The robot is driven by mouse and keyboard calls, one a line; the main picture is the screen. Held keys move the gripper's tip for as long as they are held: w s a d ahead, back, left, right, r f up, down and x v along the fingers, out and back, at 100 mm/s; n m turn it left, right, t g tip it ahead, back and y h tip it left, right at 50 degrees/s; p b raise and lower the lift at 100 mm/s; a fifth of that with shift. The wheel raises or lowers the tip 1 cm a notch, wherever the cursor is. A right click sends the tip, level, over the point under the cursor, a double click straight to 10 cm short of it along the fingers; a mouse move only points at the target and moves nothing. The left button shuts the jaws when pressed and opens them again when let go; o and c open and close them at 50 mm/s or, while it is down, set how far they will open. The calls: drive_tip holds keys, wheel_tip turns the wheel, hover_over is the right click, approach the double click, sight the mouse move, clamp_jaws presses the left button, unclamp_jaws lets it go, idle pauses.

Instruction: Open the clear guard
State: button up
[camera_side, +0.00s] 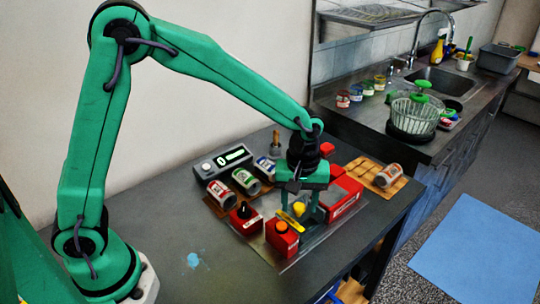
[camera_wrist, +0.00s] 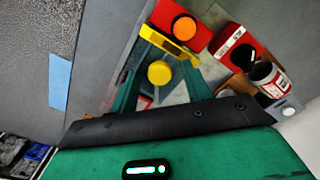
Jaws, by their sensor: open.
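The clear guard itself is hard to make out; I cannot tell its panel or its angle. A yellow strip (camera_side: 291,221) lies along the edge of a red box (camera_side: 281,241) with an orange button; in the wrist view the strip (camera_wrist: 167,46) is beside the red box (camera_wrist: 199,41) and its orange button (camera_wrist: 184,27). A yellow knob (camera_side: 298,208) is close by, and shows between my fingers in the wrist view (camera_wrist: 159,73). My gripper (camera_side: 299,217) is open, pointing down over the strip and knob. Its green fingers (camera_wrist: 166,60) straddle them; contact is unclear.
A red box with a black knob (camera_side: 245,217) stands left of my gripper. Several cans, including a red one (camera_side: 221,194), and a display box (camera_side: 226,162) stand behind. A larger red box (camera_side: 343,196) and a wooden tray (camera_side: 375,170) are right.

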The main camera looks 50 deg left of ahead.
clamp_jaws()
drive_tip(key=shift+w, duration=0.15)
drive_tip(key=shift+w+r, duration=0.15)
drive_tip(key=shift+w, duration=5.25)
unclamp_jaws()
